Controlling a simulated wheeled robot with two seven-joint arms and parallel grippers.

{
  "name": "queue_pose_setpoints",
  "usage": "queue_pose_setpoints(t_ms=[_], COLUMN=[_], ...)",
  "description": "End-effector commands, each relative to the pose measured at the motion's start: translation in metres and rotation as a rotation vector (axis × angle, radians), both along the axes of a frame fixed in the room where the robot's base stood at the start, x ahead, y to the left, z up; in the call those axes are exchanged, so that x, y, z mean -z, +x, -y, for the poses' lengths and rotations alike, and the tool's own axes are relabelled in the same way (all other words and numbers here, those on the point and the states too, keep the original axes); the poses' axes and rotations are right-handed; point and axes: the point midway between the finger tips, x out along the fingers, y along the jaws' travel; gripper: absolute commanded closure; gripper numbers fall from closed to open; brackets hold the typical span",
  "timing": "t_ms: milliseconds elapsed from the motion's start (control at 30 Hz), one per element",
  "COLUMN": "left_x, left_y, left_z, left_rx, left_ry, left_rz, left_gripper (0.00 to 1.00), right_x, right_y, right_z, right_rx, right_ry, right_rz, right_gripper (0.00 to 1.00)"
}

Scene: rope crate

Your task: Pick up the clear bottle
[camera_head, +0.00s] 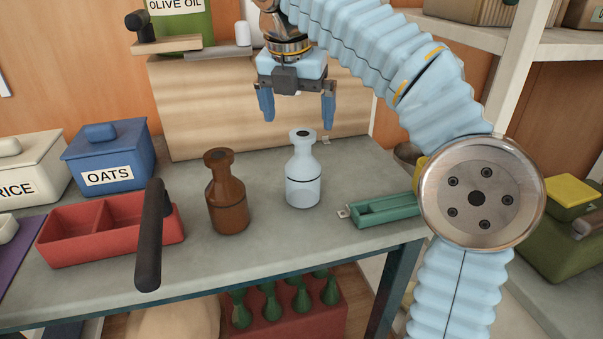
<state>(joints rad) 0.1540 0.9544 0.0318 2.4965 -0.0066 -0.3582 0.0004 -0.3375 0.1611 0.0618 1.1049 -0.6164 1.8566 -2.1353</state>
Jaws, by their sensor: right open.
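The clear bottle (303,174), pale and bluish with a dark ring at its mouth, stands upright on the grey table. A brown bottle (227,194) of similar shape stands to its left, a small gap away. My right gripper (297,112) points down, open and empty, with its blue fingers above the clear bottle's top, apart from it. My left gripper is not in view.
A red divided tray (104,228) lies left of the brown bottle, with a dark handle (151,238) in front. A green tray (383,210) lies right of the clear bottle. A wooden box (198,110) stands behind.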

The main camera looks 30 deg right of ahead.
Motion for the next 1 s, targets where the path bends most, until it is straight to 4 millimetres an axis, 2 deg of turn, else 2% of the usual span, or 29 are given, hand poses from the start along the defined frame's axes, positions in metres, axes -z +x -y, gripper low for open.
queue_pose_setpoints(t_ms=[100,367,600,733,900,1000], left_x=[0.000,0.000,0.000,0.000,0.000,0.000], left_y=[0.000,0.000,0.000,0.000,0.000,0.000], left_z=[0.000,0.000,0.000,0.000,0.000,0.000], left_rx=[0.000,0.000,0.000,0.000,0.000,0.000], left_ry=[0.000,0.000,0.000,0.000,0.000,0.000], left_rz=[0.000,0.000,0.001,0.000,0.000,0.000], left_gripper=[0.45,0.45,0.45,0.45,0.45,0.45], right_x=[0.021,0.044,0.080,0.087,0.088,0.087], right_y=[0.003,0.006,0.009,0.011,0.011,0.011], right_z=[0.004,0.009,0.017,0.018,0.018,0.018], right_rx=[0.000,-0.001,0.000,0.000,-0.001,-0.001], right_ry=[0.000,0.001,0.001,0.001,0.002,0.002], right_rz=[-0.001,-0.002,-0.001,0.000,0.001,0.001], right_gripper=[0.00,0.00,0.00,0.00,0.00,0.14])
